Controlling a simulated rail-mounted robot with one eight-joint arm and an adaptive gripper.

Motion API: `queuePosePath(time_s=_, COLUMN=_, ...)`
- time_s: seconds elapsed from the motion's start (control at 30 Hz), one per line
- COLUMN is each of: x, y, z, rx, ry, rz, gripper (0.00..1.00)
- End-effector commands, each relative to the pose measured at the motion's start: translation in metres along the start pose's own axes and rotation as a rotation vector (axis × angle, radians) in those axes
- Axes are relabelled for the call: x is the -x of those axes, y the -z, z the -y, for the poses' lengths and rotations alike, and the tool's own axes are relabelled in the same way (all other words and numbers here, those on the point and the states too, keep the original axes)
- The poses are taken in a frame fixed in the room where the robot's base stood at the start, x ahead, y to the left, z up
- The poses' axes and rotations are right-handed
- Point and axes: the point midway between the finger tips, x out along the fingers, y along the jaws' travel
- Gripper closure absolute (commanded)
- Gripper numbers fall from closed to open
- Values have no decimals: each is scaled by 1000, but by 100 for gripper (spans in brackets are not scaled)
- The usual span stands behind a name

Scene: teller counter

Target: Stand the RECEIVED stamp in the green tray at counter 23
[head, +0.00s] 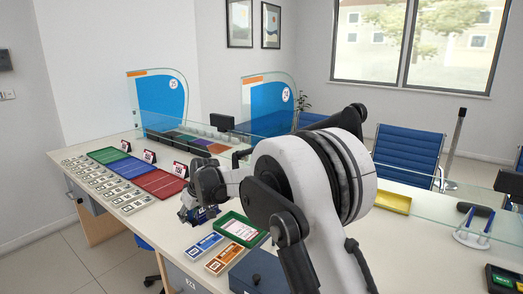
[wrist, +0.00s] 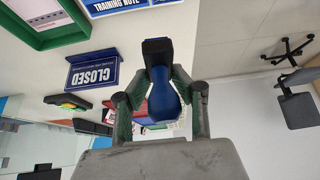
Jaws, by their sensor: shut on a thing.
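My gripper (wrist: 158,104) is shut on a stamp with a blue rounded handle (wrist: 163,100) and a dark block (wrist: 157,50) at its far end. No wording can be read on the stamp. In the wrist view the green tray (wrist: 72,38) is at the upper left, apart from the stamp. In the head view the green tray (head: 262,238) lies on the counter with a white printed sheet in it.
Blue (head: 204,246) and orange (head: 224,259) note bundles and a dark blue box (head: 258,273) lie in front of the tray. Green, blue and red mats (head: 155,183) and several note stacks lie left. A glass screen runs behind.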

Motion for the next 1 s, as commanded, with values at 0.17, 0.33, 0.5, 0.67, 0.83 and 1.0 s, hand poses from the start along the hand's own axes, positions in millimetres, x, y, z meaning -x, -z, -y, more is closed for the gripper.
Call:
queuePosePath(time_s=0.17, x=43, y=-66, z=-55, rx=-146, ry=-80, rz=6, gripper=100)
queuePosePath(time_s=0.33, x=83, y=-133, z=-94, rx=-282, ry=-157, rz=8, gripper=100)
queuePosePath(time_s=0.5, x=124, y=-204, z=-120, rx=-418, ry=-234, rz=9, gripper=100)
queuePosePath(time_s=0.67, x=162, y=-276, z=-134, rx=-549, ry=-307, rz=5, gripper=100)
queuePosePath(time_s=0.83, x=198, y=-348, z=-135, rx=-679, ry=-382, rz=-2, gripper=100)
queuePosePath(time_s=1.0, x=223, y=-402, z=-129, rx=-775, ry=-438, rz=-8, gripper=100)
